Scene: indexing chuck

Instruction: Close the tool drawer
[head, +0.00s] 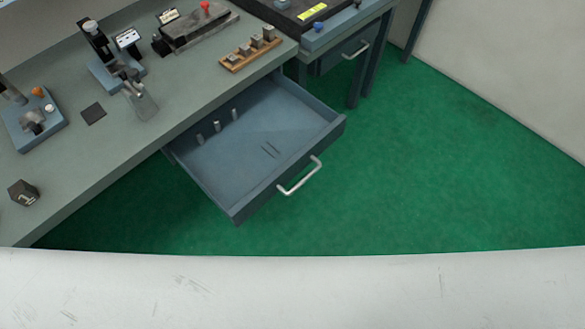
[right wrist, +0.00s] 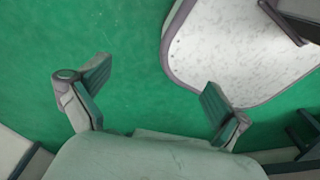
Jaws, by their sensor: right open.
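The tool drawer (head: 290,165) is blue-grey and stands pulled out from under the workbench in the head view. Its silver bar handle (head: 300,176) is on the front panel, facing the lower right. Several small metal cylinders (head: 217,126) stand inside along its left part, and a few thin dark marks or pieces lie on its floor. My right gripper (right wrist: 153,92) shows only in the right wrist view, with its two fingers wide apart and nothing between them, above the green floor. The drawer is not recognisable in that view. My left gripper is not in view.
The grey workbench (head: 75,165) carries blue fixtures (head: 115,72), a wooden block rack (head: 250,50) and a dark cube (head: 23,193). A second bench with a closed drawer (head: 345,50) stands behind. Green floor (head: 430,170) is clear right of the open drawer, up to a pale wall.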

